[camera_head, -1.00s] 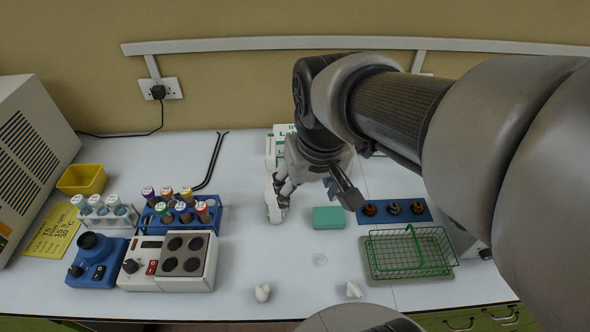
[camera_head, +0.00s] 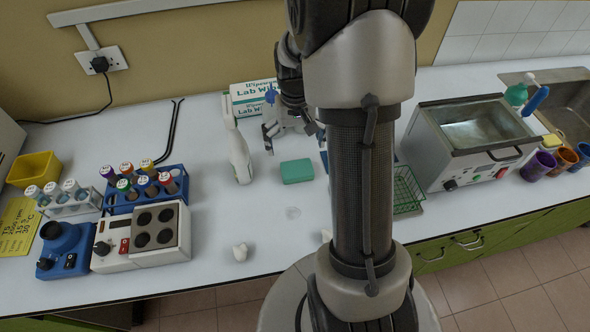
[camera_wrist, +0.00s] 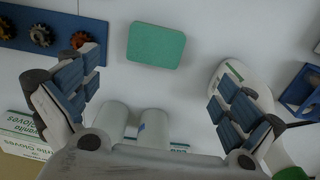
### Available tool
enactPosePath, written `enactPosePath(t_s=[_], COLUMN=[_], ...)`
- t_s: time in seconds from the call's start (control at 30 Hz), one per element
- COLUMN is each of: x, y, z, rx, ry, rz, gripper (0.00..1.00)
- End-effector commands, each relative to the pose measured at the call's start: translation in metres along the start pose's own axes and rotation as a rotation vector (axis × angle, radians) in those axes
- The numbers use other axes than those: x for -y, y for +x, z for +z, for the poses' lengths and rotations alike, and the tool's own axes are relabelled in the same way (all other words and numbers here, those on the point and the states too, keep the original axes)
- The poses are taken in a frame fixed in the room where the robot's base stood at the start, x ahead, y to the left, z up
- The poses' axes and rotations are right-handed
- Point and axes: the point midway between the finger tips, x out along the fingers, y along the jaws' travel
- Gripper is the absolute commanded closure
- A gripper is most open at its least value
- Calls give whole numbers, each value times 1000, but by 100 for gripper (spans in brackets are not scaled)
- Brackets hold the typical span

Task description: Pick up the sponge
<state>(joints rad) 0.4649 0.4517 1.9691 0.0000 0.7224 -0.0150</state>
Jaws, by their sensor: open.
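A green rounded block, which looks like the sponge (camera_head: 297,171), lies flat on the white bench. In the wrist view the sponge (camera_wrist: 155,46) is ahead of the fingertips, between their lines, and free of both. My gripper (camera_head: 294,140) is behind the sponge in the head view, above the bench. In the wrist view my gripper (camera_wrist: 158,80) has its blue-padded fingers wide apart with nothing between the pads.
A white spray bottle (camera_head: 240,158) stands left of the sponge; in the wrist view it is close to the right finger. A Lab Wipes box (camera_head: 252,97) is behind. A green wire basket (camera_head: 408,188) and a water bath (camera_head: 470,140) are to the right.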

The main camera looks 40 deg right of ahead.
Motion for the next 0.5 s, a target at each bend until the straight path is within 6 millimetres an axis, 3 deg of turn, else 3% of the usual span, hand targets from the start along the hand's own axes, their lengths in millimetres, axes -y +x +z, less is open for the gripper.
enactPosePath(t_s=[0.03,0.2,0.5], x=[0,0,-1], y=[16,49,71], z=[1,0,-1], rx=[3,2,-1], ry=[0,0,0], rz=[0,0,0], gripper=[0,0,0])
